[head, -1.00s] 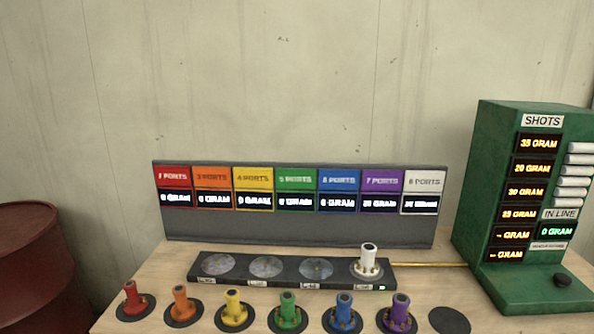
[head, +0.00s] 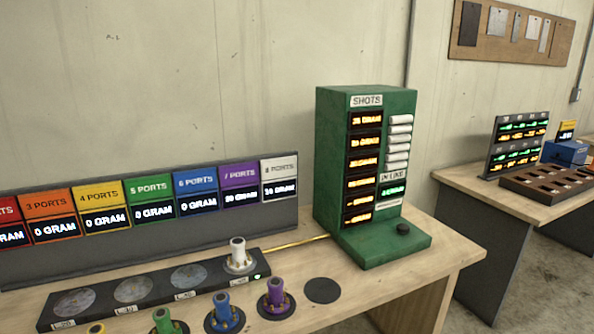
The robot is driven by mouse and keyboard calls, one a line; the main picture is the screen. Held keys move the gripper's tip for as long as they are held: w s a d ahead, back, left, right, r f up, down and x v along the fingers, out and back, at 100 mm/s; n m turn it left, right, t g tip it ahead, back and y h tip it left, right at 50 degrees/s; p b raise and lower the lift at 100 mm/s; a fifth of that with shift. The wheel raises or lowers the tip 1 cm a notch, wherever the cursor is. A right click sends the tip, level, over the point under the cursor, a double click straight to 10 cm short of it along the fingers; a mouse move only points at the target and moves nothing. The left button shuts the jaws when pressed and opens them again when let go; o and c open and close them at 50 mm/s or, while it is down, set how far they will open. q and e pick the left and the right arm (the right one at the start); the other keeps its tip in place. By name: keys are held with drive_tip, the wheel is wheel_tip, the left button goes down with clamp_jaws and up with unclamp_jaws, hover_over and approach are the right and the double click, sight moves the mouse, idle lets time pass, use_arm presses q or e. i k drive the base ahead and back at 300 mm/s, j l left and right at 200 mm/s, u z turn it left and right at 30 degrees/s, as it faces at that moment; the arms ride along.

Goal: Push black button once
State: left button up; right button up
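The black button (head: 403,229) is a small round knob on the base plate of the green SHOTS machine (head: 340,170), near the table's right end. The machine's front carries a column of lit orange gram displays, a green-lit display under an IN LINE label, and several white cylinders stacked on its right side. Neither of my grippers shows in the head view, so nothing is seen touching the button.
A wooden table (head: 375,290) holds a dark scale strip (head: 210,302) with a white fitting (head: 238,256) on its right pad. Coloured fittings stand in front, beside an empty black disc (head: 322,290). A ports display board (head: 150,235) stands behind. Another table (head: 500,195) is at right.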

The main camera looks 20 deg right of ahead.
sight(403, 228)
drive_tip(key=z, duration=1.2)
